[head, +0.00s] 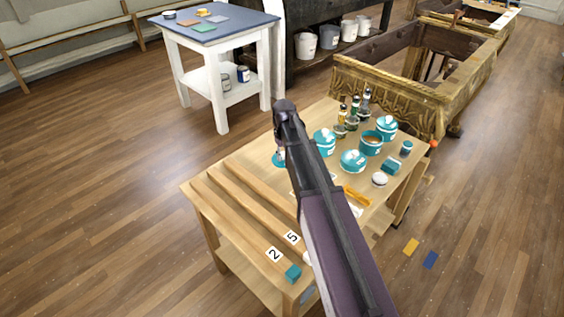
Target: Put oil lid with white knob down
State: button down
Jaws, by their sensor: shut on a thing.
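The teal oil lid with white knob (278,161) shows in the head view just left of my arm, near the back left edge of the wooden table (235,190). My gripper (280,150) is mostly hidden behind my arm, above this lid, and is shut on it. The lid looks level. I cannot tell whether it touches the table. An open teal pot (371,144) with brown contents stands right of my arm. Another teal lid or lidded pot (352,160) with a white knob sits in front of it.
Teal jars (387,127) and several bottles (354,108) crowd the table's back right. Long wooden strips (225,205) cover the left, with number cards (274,254) and a teal block (293,272).

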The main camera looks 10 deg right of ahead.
aim_at(284, 154)
jog(key=shift+f+b, duration=0.9)
jog(key=shift+f, duration=0.3)
jog(key=shift+f, duration=0.15)
jog(key=shift+c, duration=2.1)
grip_release()
notch_tip(284, 154, up, 12)
jog(key=p, duration=1.2)
jog(key=shift+r, duration=0.2)
